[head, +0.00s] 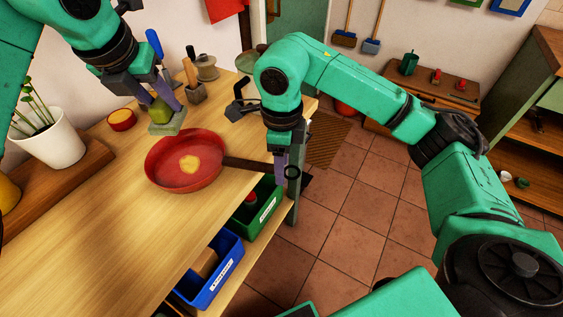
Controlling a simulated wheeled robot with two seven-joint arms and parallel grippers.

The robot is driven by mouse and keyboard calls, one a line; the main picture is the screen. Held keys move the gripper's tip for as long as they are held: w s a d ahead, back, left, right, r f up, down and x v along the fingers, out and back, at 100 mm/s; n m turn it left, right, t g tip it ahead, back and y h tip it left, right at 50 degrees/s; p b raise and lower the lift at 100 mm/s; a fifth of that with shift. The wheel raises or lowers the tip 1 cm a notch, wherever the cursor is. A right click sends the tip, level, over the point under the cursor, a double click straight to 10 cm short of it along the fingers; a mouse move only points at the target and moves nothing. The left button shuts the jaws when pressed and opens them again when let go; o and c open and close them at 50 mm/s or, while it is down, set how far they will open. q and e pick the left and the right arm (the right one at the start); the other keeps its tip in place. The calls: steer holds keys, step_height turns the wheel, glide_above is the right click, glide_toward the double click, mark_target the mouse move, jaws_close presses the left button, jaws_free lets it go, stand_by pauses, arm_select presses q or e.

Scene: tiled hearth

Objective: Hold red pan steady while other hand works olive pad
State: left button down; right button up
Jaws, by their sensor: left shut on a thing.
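The red pan (165,181) sits on the wooden worktop, with a yellow patch (190,163) on its inner floor. Its dark handle (243,163) points right, past the worktop's edge, and ends in a ring. My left gripper (163,104) is shut on the olive pad (160,113), a green knob on a flat, paler base. The pad is over the pan's far rim area; I cannot tell if it touches. My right gripper (281,170) is at the handle's outer end, its fingers beside or around the handle. Whether they are closed on it is unclear.
A small red bowl (122,119), a white plant pot (52,142) and a utensil block (196,94) stand on the worktop. Below its right edge are a green bin (262,208) and a blue bin (213,273). The near worktop is clear.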

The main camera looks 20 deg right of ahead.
jaws_close()
stand_by(2.1)
